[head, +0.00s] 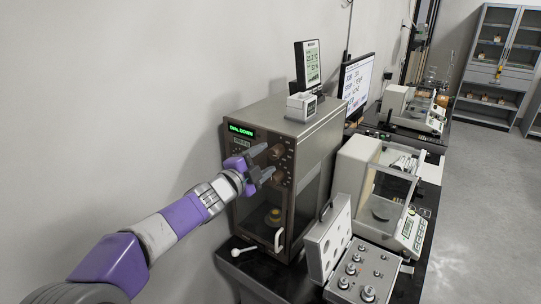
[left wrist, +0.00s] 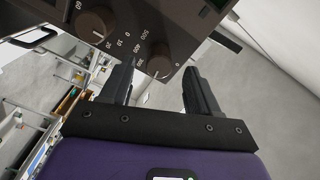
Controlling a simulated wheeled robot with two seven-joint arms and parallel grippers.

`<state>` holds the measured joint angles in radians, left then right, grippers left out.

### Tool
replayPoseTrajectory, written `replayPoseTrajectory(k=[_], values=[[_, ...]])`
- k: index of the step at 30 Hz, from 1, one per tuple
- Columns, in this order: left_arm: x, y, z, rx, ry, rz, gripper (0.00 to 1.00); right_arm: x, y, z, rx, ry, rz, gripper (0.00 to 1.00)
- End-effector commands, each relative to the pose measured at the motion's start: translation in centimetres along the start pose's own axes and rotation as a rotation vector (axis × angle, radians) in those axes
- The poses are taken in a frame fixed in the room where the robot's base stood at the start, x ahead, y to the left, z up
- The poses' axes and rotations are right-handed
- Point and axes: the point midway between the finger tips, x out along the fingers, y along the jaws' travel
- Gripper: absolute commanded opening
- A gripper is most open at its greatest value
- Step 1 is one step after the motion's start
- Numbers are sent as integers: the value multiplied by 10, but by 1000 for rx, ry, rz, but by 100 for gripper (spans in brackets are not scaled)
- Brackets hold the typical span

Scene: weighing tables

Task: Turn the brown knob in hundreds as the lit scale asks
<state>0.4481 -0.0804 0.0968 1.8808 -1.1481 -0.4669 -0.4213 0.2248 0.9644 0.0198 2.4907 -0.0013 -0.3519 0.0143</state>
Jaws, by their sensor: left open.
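The brown knob in hundreds (left wrist: 158,62), with 300, 400 and 500 printed around it, is on the brown scale's front panel. In the head view it appears to be the upper knob (head: 276,151). The scale (head: 300,135) has a lit green display (head: 241,131) that seems to read "DIAL DOWN". My left gripper (head: 266,161) is open in front of the panel. In the left wrist view its fingers (left wrist: 160,88) stand apart, with the hundreds knob just beyond the gap. I cannot tell whether they touch it. My right gripper is not in view.
A second brown knob (left wrist: 96,23), marked in tens, sits close by. A white balance (head: 385,200), an open weight box (head: 358,276) and a monitor (head: 357,82) stand to the right. A white lever (head: 278,240) sticks out low on the scale's front.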

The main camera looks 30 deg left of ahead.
Motion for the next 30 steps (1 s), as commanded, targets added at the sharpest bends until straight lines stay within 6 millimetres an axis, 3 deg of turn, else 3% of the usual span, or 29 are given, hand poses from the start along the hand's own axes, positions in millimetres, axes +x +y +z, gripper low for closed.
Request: replayPoseTrajectory(k=[3, 9, 30], values=[[-18, -1, 0, 1, -1, 0, 61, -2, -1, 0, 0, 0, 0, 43], [-31, 0, 0, 0, 1, 1, 61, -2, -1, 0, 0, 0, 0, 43], [-31, 0, 0, 0, 1, 1, 61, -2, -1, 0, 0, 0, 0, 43]])
